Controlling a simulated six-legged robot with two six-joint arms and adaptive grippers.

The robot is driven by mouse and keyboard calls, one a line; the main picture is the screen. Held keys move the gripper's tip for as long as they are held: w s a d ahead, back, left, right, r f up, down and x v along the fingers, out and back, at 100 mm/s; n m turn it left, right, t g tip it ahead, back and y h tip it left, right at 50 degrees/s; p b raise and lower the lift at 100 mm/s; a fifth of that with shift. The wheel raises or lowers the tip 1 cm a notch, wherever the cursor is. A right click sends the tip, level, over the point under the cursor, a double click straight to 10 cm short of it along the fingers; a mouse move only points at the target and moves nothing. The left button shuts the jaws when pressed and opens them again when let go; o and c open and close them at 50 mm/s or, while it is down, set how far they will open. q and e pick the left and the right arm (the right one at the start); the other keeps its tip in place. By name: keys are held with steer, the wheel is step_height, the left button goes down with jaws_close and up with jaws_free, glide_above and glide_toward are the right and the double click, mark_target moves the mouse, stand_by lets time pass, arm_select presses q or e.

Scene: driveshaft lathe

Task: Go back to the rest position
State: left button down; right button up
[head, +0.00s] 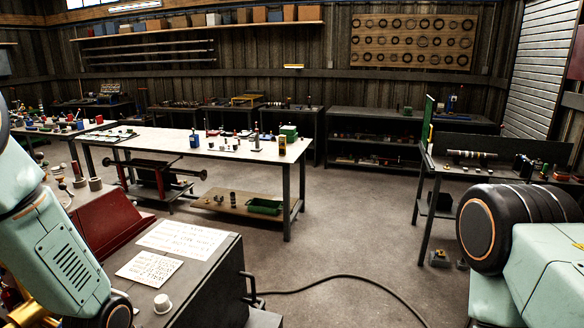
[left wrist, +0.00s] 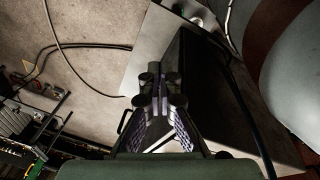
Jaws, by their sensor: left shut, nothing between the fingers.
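My left gripper (left wrist: 160,95) shows in the left wrist view with its fingers drawn together. It is shut with nothing between the fingers. Behind it lie a dark surface and the pale floor (left wrist: 95,75). In the head view parts of my left arm show at the left edge and parts of my right arm at the right edge. Neither gripper can be seen there, and the right gripper is in no view.
A grey cabinet (head: 215,285) with paper sheets (head: 182,238) and a white cup (head: 162,303) stands at front left. A long workbench (head: 180,142) is beyond it. A dark bench (head: 470,172) stands at right. A black cable (head: 350,277) crosses the open floor (head: 350,215).

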arm_select(q)
steer(key=s+d+f+m+g+y, duration=0.1)
steer(key=s+f, duration=0.4)
steer(key=s, duration=0.7)
steer(key=s+d+f+m+g, duration=0.1)
steer(key=s+f, duration=0.4)
steer(key=s, duration=0.7)
step_height(320, 180, down, 25)
steer(key=b, duration=2.5)
steer(key=shift+b, duration=0.35)
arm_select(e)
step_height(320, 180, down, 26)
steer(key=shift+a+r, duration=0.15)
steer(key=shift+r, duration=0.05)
arm_select(q)
steer(key=shift+w, duration=0.1)
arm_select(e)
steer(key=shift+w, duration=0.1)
arm_select(q)
steer(key=shift+d+r, duration=0.1)
